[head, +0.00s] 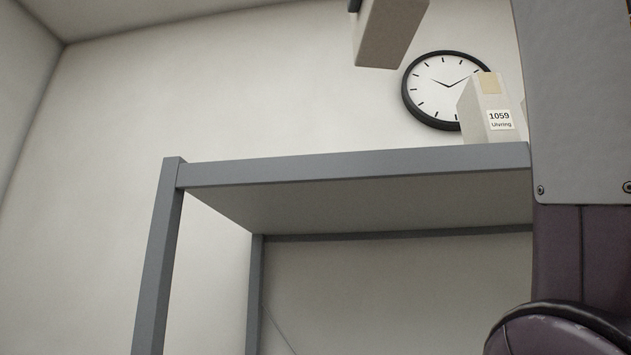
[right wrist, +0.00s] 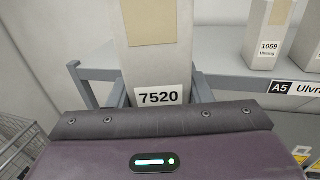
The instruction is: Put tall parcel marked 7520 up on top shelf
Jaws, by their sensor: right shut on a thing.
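The tall pale parcel marked 7520 (right wrist: 160,62) stands between the fingers of my right gripper (right wrist: 160,92), which is shut on it. In the head view the lower end of the held parcel (head: 392,32) shows at the top edge, above the level of the top shelf (head: 350,169). A small dark piece of my right gripper (head: 354,5) shows beside it there; the rest is out of frame. In the right wrist view the shelf (right wrist: 228,97) lies behind the parcel. My left gripper is in neither view.
A parcel marked 1059 (head: 484,112) stands on the right part of the top shelf. The shelf's left part looks clear. A label A5 (right wrist: 280,88) is on the shelf edge. A round clock (head: 432,90) hangs behind. A wire basket (right wrist: 18,145) is at the lower left.

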